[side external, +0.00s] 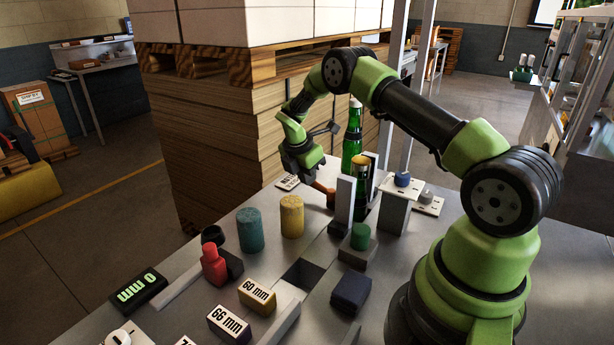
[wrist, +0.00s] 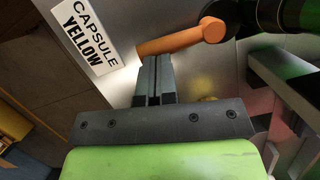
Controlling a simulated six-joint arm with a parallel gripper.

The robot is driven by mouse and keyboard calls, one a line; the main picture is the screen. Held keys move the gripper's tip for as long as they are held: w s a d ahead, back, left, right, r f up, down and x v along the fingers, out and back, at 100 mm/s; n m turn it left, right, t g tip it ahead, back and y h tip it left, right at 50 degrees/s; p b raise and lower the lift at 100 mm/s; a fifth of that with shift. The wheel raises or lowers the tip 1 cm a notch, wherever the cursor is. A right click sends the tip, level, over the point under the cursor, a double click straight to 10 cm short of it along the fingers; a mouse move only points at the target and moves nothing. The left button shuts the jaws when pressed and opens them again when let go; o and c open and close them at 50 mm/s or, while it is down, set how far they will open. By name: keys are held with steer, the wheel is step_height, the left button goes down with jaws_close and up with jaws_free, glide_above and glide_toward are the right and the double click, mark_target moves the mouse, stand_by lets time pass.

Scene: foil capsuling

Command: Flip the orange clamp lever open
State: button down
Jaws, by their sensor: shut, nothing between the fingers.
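The orange clamp lever (wrist: 178,40) lies across the top middle of the wrist view, with a round orange end (wrist: 212,29) at its right beside a dark green bottle. My gripper (wrist: 155,62) is shut and empty; its fingertips are just below the lever's left part in that view. I cannot tell whether they touch it. In the side view the lever (side external: 323,189) shows small and partly hidden below my gripper (side external: 312,178), left of the grey upright plate (side external: 343,199). A green bottle (side external: 361,198) with a gold top stands right of the plate.
A "CAPSULE YELLOW" label (wrist: 84,38) lies left of the lever. A taller green bottle (side external: 351,148) stands behind. Teal (side external: 250,230) and yellow (side external: 292,216) cylinders stand at the front left of the lever. A stacked pallet (side external: 215,130) rises behind the table.

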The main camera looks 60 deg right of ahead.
steer(key=shift+d+m, duration=0.15)
steer(key=shift+m, duration=0.15)
steer(key=shift+d+m+g, duration=0.3)
steer(key=shift+d+m, duration=0.2)
steer(key=shift+m, duration=0.35)
steer(key=shift+d+m+g, duration=0.3)
steer(key=shift+d+m, duration=0.2)
steer(key=shift+m, duration=0.35)
steer(key=shift+s+d, duration=0.1)
steer(key=shift+d, duration=0.6)
steer(key=shift+s+d+m+y, duration=0.15)
steer(key=shift+d+m+y, duration=0.2)
steer(key=shift+m, duration=0.35)
steer(key=shift+s+d, duration=0.35)
steer(key=shift+d, duration=0.15)
steer(key=v, duration=1)
steer(key=shift+w+a, duration=0.1)
steer(key=shift+w, duration=0.1)
